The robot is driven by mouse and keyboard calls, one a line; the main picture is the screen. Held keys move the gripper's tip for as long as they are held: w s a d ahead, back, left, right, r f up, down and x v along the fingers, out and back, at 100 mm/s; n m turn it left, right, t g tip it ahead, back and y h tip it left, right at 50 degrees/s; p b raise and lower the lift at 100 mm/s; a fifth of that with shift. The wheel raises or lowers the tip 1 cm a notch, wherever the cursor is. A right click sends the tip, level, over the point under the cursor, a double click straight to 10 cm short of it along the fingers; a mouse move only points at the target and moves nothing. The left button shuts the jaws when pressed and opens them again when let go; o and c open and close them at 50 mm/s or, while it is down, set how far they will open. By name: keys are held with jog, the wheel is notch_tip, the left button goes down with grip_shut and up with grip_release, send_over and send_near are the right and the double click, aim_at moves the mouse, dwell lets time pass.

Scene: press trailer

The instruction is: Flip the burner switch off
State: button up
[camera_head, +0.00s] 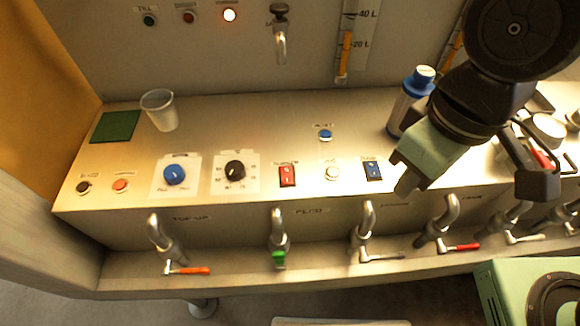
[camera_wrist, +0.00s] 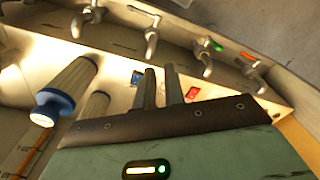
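A red rocker switch (camera_head: 287,175) sits on the sloped metal panel, left of its middle. Its label is too blurred to read for certain, and which way it is tipped is unclear. It also shows in the wrist view (camera_wrist: 192,93), just right of my fingers. A blue rocker switch (camera_head: 373,170) sits to its right, under another blurred label; it shows left of my fingers in the wrist view (camera_wrist: 137,77). My gripper (camera_head: 408,184) is above the panel, right of both switches and apart from them. In the wrist view its two dark fingers (camera_wrist: 160,88) have a narrow empty gap.
A clear cup (camera_head: 159,110) stands at the back left, and a blue-capped bottle (camera_head: 411,100) stands behind my gripper. Knobs (camera_head: 175,174) and buttons dot the panel. Taps with coloured handles (camera_head: 279,240) line its front. One indicator lamp (camera_head: 229,15) glows on the back wall.

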jog(key=w+n+t, duration=0.1)
jog(key=w, duration=0.2)
jog(key=w+f+n+t+y+p, duration=0.1)
jog(key=w+n, duration=0.1)
jog(key=w, duration=0.2)
jog(key=w+a+n+t+p, duration=0.1)
jog(key=w, duration=0.2)
jog(key=shift+w+f, duration=0.35)
grip_shut()
jog(key=a+n+g+y+p, duration=0.2)
jog(key=a+n+g+y, duration=0.1)
jog(key=a+n+y, duration=0.3)
jog(key=shift+s+a+r+n+y+p, duration=0.2)
jog(key=shift+a+n+y+p, duration=0.2)
jog(key=shift+n+y, duration=0.5)
jog(key=b, duration=0.4)
send_over(287, 175)
jog(key=d, duration=0.2)
notch_tip(287, 175, down, 7)
jog(key=shift+w+d+r, duration=0.1)
jog(key=shift+w, duration=0.05)
jog(key=shift+w+a+f+b, duration=0.15)
jog(key=shift+f+b, duration=0.1)
jog(key=shift+f, duration=0.4)
jog(key=shift+a+f+b, duration=0.15)
jog(key=shift+f+b, duration=0.05)
jog(key=shift+f, duration=0.4)
jog(key=shift+w+f, duration=0.15)
jog(key=shift+f, duration=0.7)
